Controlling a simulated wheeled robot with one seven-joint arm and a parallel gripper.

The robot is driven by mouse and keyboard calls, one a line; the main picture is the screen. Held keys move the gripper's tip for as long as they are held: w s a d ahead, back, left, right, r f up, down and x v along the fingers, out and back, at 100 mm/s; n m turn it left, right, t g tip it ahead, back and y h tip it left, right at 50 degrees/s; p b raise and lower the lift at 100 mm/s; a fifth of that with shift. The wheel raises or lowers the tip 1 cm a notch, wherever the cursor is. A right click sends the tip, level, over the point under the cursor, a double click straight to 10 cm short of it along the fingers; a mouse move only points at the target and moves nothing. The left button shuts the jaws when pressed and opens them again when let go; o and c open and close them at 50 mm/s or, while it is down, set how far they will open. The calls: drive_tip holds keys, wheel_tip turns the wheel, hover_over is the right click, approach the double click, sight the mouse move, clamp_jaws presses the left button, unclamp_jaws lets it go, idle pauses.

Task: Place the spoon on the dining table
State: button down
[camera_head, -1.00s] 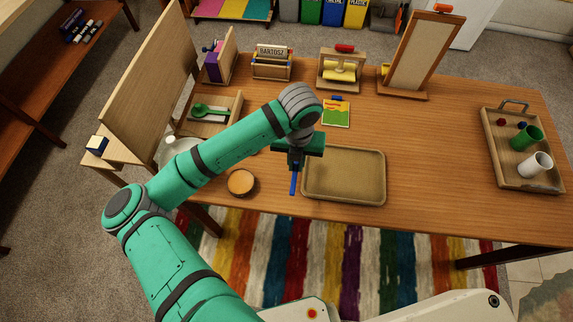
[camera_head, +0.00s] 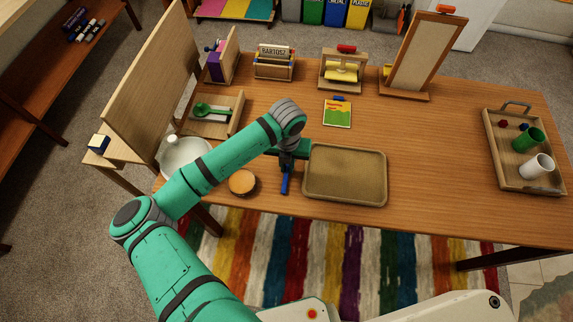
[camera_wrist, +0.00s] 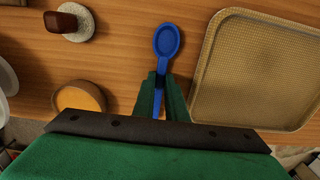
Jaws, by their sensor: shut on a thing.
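A blue spoon (camera_wrist: 167,42) is held in my gripper (camera_wrist: 161,82), which is shut on its handle. In the wrist view its bowl points away from the gripper, over the wooden table. In the head view the blue spoon (camera_head: 286,182) shows below the gripper (camera_head: 287,165), near the table's front edge. I cannot tell whether the spoon touches the table. The wooden dining table (camera_head: 440,180) fills the middle of the head view. The spoon is between a round orange-topped thing and a tan tray.
The tan tray (camera_head: 345,176) lies right of the gripper. A wooden tray (camera_head: 515,180) with cups is at the far right. Bare table lies between the two trays.

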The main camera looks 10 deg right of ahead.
drive_tip(key=shift+d+f, duration=0.1)
drive_tip(key=c, duration=1.8)
unclamp_jaws()
